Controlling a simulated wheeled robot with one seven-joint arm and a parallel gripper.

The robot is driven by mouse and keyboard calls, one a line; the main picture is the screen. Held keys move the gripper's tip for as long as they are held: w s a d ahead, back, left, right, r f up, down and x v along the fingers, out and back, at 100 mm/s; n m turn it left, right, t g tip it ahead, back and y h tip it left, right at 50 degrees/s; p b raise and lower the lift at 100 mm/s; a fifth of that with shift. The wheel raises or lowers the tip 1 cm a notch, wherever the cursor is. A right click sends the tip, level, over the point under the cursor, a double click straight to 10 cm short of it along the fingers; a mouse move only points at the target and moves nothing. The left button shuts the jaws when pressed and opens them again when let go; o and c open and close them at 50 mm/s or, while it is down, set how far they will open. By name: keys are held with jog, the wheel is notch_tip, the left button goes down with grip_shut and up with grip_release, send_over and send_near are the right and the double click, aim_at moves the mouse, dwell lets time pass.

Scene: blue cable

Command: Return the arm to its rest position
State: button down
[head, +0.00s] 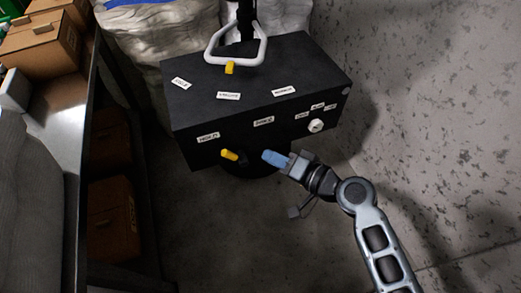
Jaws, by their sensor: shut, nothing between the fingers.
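My arm reaches in from the lower right. My gripper (274,158) is at its end, pointing left, in front of the lower front face of a black box (245,100). The gripper is shut, with its blue tips together and nothing seen held between them. I cannot tell whether the tips touch the box. A yellow piece (229,155) sticks out of the box's front, a little left of the tips. No blue cable can be made out.
The box has white labels, a white knob (315,126) and a white handle (236,45) on top. White sacks (160,35) stand behind. A bench (62,110) and cardboard boxes (42,42) are at left.

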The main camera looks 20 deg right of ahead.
jog(key=shift+s+d+r, duration=0.25)
jog(key=shift+s+d, duration=0.1)
jog(key=shift+s, duration=0.25)
jog(key=s+d+r+n+h, duration=0.1)
jog(key=s+d+h, duration=0.25)
jog(key=s, duration=0.85)
jog(key=s+d+n+h, duration=0.15)
jog(key=s+h, duration=0.25)
jog(key=s, duration=0.7)
jog(key=s+r+n+t, duration=0.2)
jog(key=s+r+n, duration=0.3)
jog(key=s+r, duration=0.65)
notch_tip(320, 180, up, 14)
jog(key=w+p, duration=0.1)
jog(key=p, duration=1.2)
jog(key=shift+w+a+r+m, duration=0.15)
jog(key=shift+w+m, duration=0.2)
jog(key=shift+w, duration=0.05)
jog(key=c, duration=1.8)
grip_release()
jog(key=shift+c, duration=0.2)
